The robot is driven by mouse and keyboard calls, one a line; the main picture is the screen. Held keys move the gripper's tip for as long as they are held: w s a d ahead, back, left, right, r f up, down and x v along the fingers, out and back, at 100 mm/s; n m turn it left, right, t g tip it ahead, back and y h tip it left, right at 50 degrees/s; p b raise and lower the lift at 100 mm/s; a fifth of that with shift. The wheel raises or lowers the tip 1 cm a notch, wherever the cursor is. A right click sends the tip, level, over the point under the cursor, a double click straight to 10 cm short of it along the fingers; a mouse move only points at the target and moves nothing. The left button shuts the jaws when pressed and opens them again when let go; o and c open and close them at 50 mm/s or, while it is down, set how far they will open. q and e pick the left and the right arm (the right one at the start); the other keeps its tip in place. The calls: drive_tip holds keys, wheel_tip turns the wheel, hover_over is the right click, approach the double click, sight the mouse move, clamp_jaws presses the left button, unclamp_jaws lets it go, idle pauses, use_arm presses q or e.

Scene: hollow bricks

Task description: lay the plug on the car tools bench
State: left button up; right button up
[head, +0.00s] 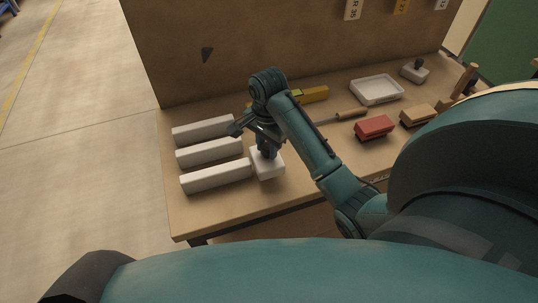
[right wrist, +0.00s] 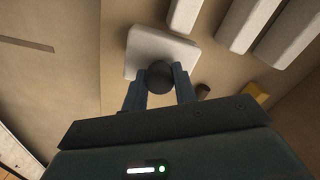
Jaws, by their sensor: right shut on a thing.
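The plug (head: 268,165) is a white square block with a dark round knob on top; it also shows in the right wrist view (right wrist: 150,50), with the knob between my fingers. My right gripper (head: 266,152) points down and is shut on the knob (right wrist: 159,76). The plug is at or just above the top of the wooden bench (head: 215,215), near its front left part; I cannot tell whether it touches. It is right beside the ends of the white bars. My left gripper is out of view.
Three long white bars (head: 212,178) lie left of the plug. A yellow tool (head: 314,94), a wooden-handled tool (head: 350,113), a red block (head: 374,127), a tan block (head: 418,114), a white tray (head: 377,91) and a second knobbed block (head: 414,74) lie to the right. A tall back panel (head: 280,40) stands behind.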

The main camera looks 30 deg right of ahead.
drive_tip(key=f, duration=0.2)
drive_tip(key=shift+s+f, duration=0.3)
drive_tip(key=shift+s, duration=0.1)
drive_tip(key=shift+f, duration=0.5)
drive_tip(key=o, duration=0.9)
drive_tip(key=shift+o, duration=0.3)
drive_tip(key=shift+w, duration=0.1)
